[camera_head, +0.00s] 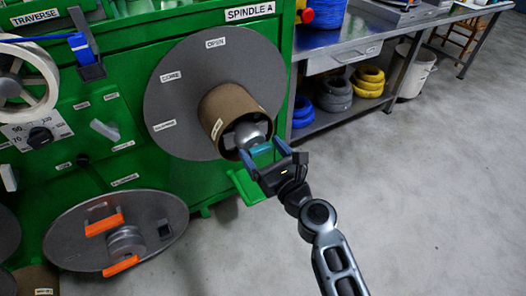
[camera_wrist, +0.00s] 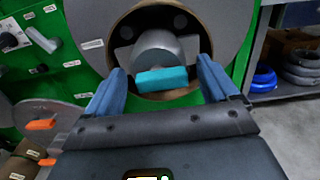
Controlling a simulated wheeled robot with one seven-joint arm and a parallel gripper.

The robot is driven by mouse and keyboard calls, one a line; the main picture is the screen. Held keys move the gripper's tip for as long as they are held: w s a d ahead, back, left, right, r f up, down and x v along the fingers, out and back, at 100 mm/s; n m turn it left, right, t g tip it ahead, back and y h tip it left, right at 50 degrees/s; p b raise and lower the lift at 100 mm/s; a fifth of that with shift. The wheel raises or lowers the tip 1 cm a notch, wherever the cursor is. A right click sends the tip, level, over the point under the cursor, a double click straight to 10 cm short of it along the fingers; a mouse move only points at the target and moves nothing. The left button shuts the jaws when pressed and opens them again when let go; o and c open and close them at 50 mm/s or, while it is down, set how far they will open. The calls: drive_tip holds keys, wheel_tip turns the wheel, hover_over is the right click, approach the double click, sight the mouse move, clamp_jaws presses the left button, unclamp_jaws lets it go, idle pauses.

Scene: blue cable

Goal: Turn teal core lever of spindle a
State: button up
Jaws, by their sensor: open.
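The teal core lever (camera_head: 261,149) sits at the front of the spindle hub (camera_head: 246,130), inside the brown cardboard core (camera_head: 228,103) on the large grey disc of spindle A (camera_head: 190,66). In the wrist view the teal lever (camera_wrist: 162,79) lies nearly level across the lower front of the grey hub (camera_wrist: 156,55). My gripper (camera_head: 262,154) is open, with its blue fingers on either side of the lever. In the wrist view its fingertips (camera_wrist: 160,66) flank the lever with gaps on both sides.
Labels surround the spindle disc, including OPEN (camera_head: 215,43) and CORE (camera_head: 171,76). A lower disc with orange handles (camera_head: 104,224) is at left. A green pedal-like plate (camera_head: 246,187) is below the core. A workbench with cable coils (camera_head: 334,93) stands right. The floor at right is clear.

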drive_tip(key=shift+w, duration=0.1)
drive_tip(key=shift+c, duration=0.5)
drive_tip(key=c, duration=1)
drive_tip(key=shift+o, duration=0.2)
drive_tip(key=n, duration=0.2)
drive_tip(key=n+b, duration=0.1)
drive_tip(key=n, duration=0.1)
drive_tip(key=shift+a+n+b, duration=0.2)
drive_tip(key=shift+n+b, duration=0.1)
drive_tip(key=n, duration=0.2)
drive_tip(key=n+b, duration=0.1)
drive_tip(key=n, duration=0.1)
drive_tip(key=shift+s+a+n+b, duration=0.15)
drive_tip(key=shift+s+n+b, duration=0.05)
drive_tip(key=shift+n+b, duration=0.1)
drive_tip(key=n+b, duration=0.1)
drive_tip(key=n, duration=0.1)
drive_tip(key=n+b, duration=0.1)
drive_tip(key=n, duration=0.1)
drive_tip(key=shift+s+a+f+n, duration=0.15)
drive_tip(key=shift+n, duration=0.15)
drive_tip(key=shift+a+f+n+b, duration=0.1)
drive_tip(key=shift+n+b, duration=0.8)
drive_tip(key=shift+n, duration=1.2)
